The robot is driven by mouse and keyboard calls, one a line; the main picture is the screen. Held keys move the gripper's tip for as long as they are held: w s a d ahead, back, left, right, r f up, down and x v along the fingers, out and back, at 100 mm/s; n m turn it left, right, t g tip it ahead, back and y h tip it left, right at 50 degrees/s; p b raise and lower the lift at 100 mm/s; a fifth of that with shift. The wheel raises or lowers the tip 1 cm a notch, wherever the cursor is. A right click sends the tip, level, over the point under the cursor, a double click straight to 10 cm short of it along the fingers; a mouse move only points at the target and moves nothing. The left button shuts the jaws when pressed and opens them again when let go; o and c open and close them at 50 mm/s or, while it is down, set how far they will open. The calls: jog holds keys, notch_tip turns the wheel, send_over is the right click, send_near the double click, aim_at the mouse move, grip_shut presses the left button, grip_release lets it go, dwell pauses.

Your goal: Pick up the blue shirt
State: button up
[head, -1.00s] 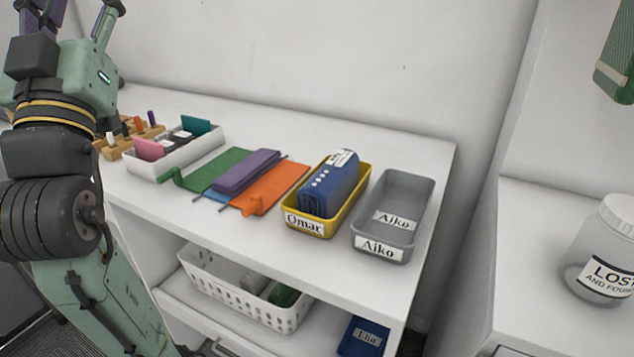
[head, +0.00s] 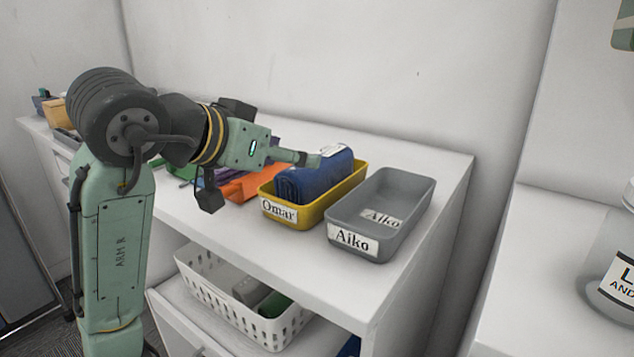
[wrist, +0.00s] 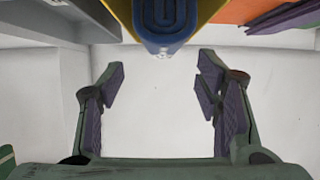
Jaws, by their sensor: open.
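The blue shirt (head: 318,178) is a folded or rolled blue bundle standing in the yellow bin (head: 290,216) labelled Omar. A white label shows on its top. My gripper (head: 312,158) reaches in from the left, close to the shirt's upper left side; the head view does not show clearly whether it touches. In the wrist view, my gripper (wrist: 160,78) is open with nothing between its fingers. The shirt's end (wrist: 168,22) shows at the top of that view, beyond the fingertips, with the yellow bin's edges (wrist: 207,9) around it.
A white basket (head: 222,296) sits on the lower shelf. A clear jar (head: 610,285) stands at the right.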

jog(key=x, duration=0.9)
jog(key=shift+w+r+p, duration=0.1)
jog(key=shift+w+p, duration=0.25)
jog(key=shift+w, duration=0.05)
jog(key=c, duration=1)
jog(key=shift+r, duration=0.1)
jog(key=shift+c, duration=0.2)
